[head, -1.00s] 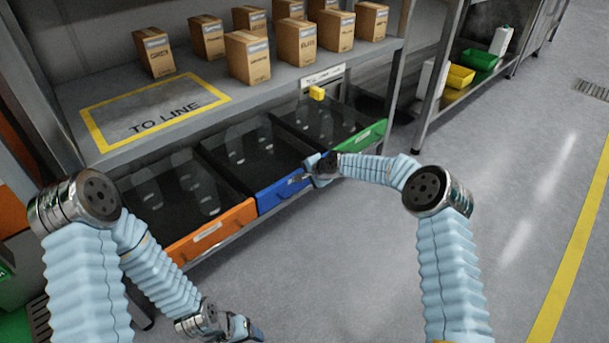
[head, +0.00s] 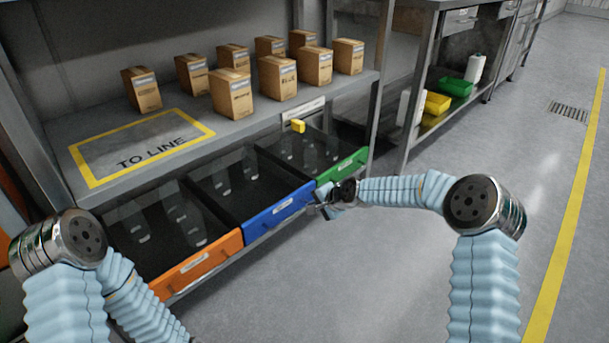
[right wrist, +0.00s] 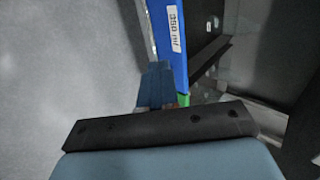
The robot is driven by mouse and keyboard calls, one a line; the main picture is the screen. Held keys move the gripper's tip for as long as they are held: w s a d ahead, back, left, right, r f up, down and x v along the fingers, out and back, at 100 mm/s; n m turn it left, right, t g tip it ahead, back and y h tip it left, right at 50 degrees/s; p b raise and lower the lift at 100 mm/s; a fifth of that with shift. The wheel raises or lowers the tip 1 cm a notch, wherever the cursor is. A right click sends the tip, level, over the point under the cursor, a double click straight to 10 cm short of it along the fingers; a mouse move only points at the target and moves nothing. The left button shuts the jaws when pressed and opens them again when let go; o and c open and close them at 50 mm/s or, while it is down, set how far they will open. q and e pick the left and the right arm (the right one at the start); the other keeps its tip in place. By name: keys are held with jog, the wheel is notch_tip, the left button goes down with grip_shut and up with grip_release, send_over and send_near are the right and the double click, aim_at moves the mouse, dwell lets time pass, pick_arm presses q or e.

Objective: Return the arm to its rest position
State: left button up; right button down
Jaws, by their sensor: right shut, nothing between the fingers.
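My right gripper (head: 322,207) is in front of the drawers, near the right end of the blue drawer front (head: 279,208). It is shut and empty. In the right wrist view its fingers (right wrist: 158,88) show beside the blue front (right wrist: 168,40); I cannot tell whether they touch it. My right arm (head: 405,191) reaches in from the right with its forearm stretched toward the drawers. My left arm (head: 125,290) hangs at the lower left, and its gripper is out of the picture.
An orange drawer (head: 195,266) and a green drawer (head: 342,171) flank the blue one. Several cartons (head: 231,96) stand on the shelf above. The floor (head: 370,270) in front is clear.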

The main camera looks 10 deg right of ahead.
jog(key=s+a+f+n+g, duration=0.1)
jog(key=s+f+n+g, duration=0.15)
jog(key=s+f, duration=0.65)
jog(key=s+a+f+n+g, duration=0.1)
jog(key=s+f+n, duration=0.2)
jog(key=s+f, duration=0.65)
jog(key=s+d+f+n+g+h, duration=0.1)
jog(key=s+d+n+g+h, duration=0.15)
jog(key=s, duration=1.95)
notch_tip(320, 180, up, 14)
jog(key=w+p, duration=0.1)
jog(key=p, duration=1.3)
jog(key=shift+a+f+n+g+y, duration=0.15)
jog(key=shift+f+n+g+y, duration=0.15)
jog(key=shift+y, duration=0.15)
